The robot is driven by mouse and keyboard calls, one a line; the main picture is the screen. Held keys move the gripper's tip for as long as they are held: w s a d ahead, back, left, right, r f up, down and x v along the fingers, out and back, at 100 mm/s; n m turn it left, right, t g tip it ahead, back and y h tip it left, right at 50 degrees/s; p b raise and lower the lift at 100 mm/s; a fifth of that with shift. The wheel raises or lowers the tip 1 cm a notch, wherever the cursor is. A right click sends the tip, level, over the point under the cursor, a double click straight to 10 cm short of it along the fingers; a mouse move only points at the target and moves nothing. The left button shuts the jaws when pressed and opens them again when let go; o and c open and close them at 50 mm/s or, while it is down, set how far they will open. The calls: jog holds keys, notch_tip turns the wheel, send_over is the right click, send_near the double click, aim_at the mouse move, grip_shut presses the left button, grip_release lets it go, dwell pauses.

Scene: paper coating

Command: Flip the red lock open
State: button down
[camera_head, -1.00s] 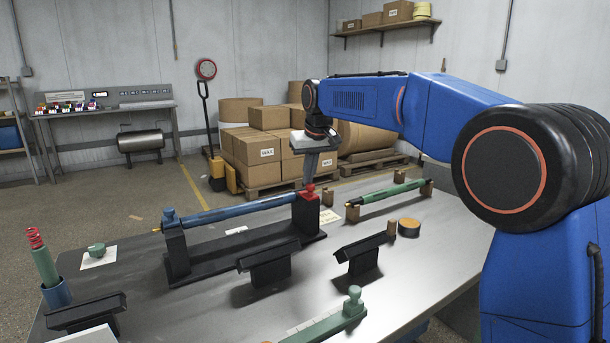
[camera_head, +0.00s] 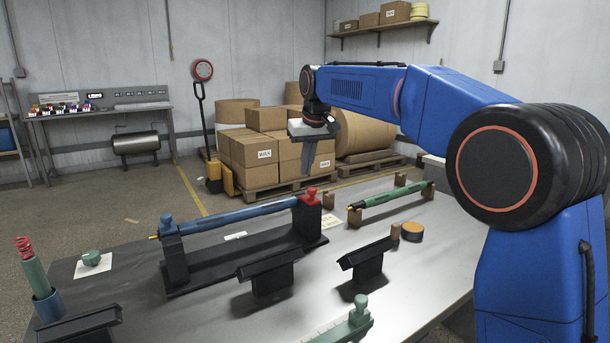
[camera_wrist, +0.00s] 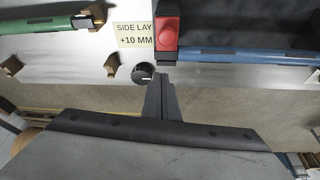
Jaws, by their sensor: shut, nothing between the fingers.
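The red lock (camera_head: 311,195) sits on top of the right end post of the black stand (camera_head: 240,258). A blue roller (camera_head: 232,214) lies across this stand, with a blue lock (camera_head: 168,220) at its left end. My gripper (camera_head: 308,173) is shut and empty, pointing down above and behind the red lock. In the wrist view its fingertips (camera_wrist: 161,80) are just below the lock's block; I cannot tell whether they touch.
A green roller (camera_head: 390,201) rests on small brown supports to the right. A "SIDE LAY +10 MM" label (camera_wrist: 133,36) and a dark round knob (camera_wrist: 143,73) are beside the lock. Black rests (camera_head: 270,268) stand in front on the table (camera_head: 410,280).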

jog(key=a+v, duration=0.1)
jog(key=v, duration=0.5)
jog(key=shift+d+r, duration=0.4)
jog(key=shift+d, duration=0.1)
jog(key=shift+s, duration=0.1)
jog(key=s+d+f+m, duration=0.1)
jog(key=s+d+f, duration=0.2)
jog(key=s+d, duration=0.75)
jog(key=s+d+f+m, duration=0.2)
jog(key=s+d+f, duration=0.2)
jog(key=s+d, duration=0.65)
jog(key=s+d+f+m, duration=0.1)
jog(key=s+d+f, duration=0.3)
jog(key=s+f, duration=0.6)
jog(key=s+d+f+m+t+h, duration=0.1)
jog(key=s+d+f, duration=0.4)
jog(key=s+f, duration=0.5)
jog(key=s, duration=0.3)
jog(key=shift+s+d+f+h, duration=0.2)
jog(key=shift+s+d+h, duration=0.05)
jog(key=shift+s+h, duration=0.1)
